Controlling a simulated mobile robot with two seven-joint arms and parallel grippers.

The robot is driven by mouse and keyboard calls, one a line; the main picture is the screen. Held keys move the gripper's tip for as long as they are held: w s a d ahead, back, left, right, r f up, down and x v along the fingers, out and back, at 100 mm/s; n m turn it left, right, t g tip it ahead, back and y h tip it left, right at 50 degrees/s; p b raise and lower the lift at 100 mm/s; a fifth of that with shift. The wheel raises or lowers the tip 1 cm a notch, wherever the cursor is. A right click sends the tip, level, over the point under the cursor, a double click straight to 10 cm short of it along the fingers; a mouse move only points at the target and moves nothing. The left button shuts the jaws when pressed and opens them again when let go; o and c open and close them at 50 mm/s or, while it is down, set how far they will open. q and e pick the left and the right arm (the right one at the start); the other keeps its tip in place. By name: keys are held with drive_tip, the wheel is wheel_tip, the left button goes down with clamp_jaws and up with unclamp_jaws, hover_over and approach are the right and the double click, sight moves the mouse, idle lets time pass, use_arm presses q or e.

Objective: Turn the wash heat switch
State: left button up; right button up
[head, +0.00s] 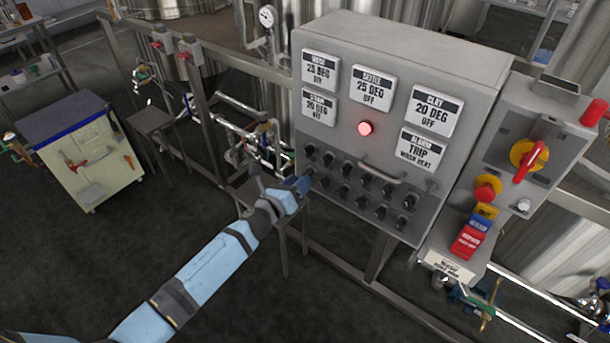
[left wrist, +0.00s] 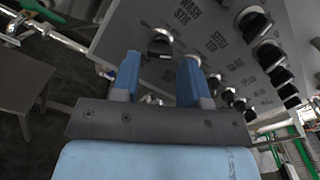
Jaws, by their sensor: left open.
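The grey control panel (head: 455,75) carries two rows of black knobs, including one at the upper left (head: 310,150). Their labels are too small to read in the head view, so I cannot tell which is the wash heat switch. My left gripper (head: 305,184) is at the lower left end of the knobs. In the left wrist view the left gripper (left wrist: 159,72) is open, with its blue fingers apart. A black knob with a pale face (left wrist: 160,42) shows between and just beyond the fingertips; contact is unclear. A label nearby seems to read "WASH STIR".
A red lamp (head: 366,128) glows beside the display plates; one reads "ALARM TRIP WASH HEAT" (head: 420,150). A box with a red-and-yellow switch (head: 528,157) stands to the right. Rails and pipes (head: 245,125) and a small table (head: 265,195) stand left of the panel.

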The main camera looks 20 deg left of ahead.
use_arm(q)
drive_tip(key=shift+x, duration=1.6)
drive_tip(key=c, duration=0.6)
drive_tip(key=shift+c, duration=0.2)
drive_tip(key=shift+n, duration=0.4)
drive_tip(key=shift+n+p, duration=2.6)
drive_tip(key=shift+n, duration=8.9)
